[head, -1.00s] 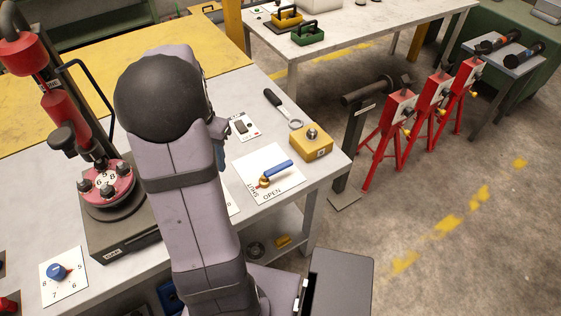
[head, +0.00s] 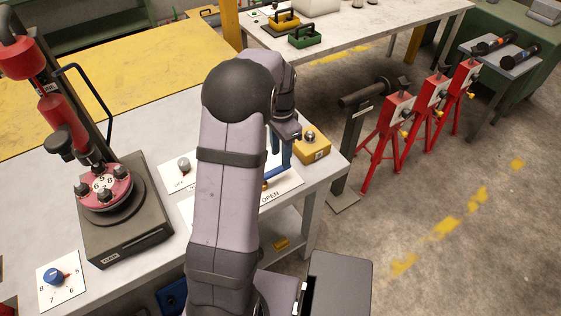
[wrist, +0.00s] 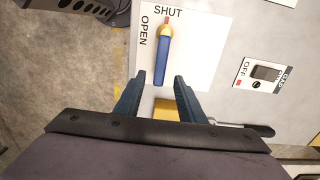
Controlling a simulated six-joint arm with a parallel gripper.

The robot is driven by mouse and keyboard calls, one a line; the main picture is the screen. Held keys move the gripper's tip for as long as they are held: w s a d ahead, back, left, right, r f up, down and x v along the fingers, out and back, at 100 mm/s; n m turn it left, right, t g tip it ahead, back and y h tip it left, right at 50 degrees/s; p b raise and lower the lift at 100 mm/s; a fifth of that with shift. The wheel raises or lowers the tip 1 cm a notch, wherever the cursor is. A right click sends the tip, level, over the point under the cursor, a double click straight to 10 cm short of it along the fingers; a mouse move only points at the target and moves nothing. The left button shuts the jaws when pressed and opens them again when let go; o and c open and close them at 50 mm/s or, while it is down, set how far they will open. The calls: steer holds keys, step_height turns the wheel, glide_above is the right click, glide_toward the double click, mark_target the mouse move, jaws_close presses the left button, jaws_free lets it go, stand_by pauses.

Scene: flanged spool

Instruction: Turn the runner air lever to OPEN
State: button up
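The runner air lever (wrist: 162,62) is a blue handle on a brass pivot, on a white plate (wrist: 205,25) marked SHUT and OPEN. Its red pointer is at SHUT in the wrist view, and OPEN is printed to the left. My gripper (wrist: 160,77) is open, with one blue finger on each side of the handle's free end in that view. I cannot tell whether the fingers touch it or are still above it. In the head view my gripper (head: 280,160) is over the plate, and my arm hides much of the lever (head: 276,174).
A yellow box (head: 312,147) stands beside the plate near the bench corner. In the wrist view a switch plate marked OFF (wrist: 243,82) and a black-handled tool (wrist: 262,130) lie to the right. The pink-topped press (head: 105,190) stands on the left of the bench.

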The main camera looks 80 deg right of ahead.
mark_target(280, 167)
steer(key=shift+f+p, duration=0.6)
steer(key=shift+f, duration=1.9)
jaws_close()
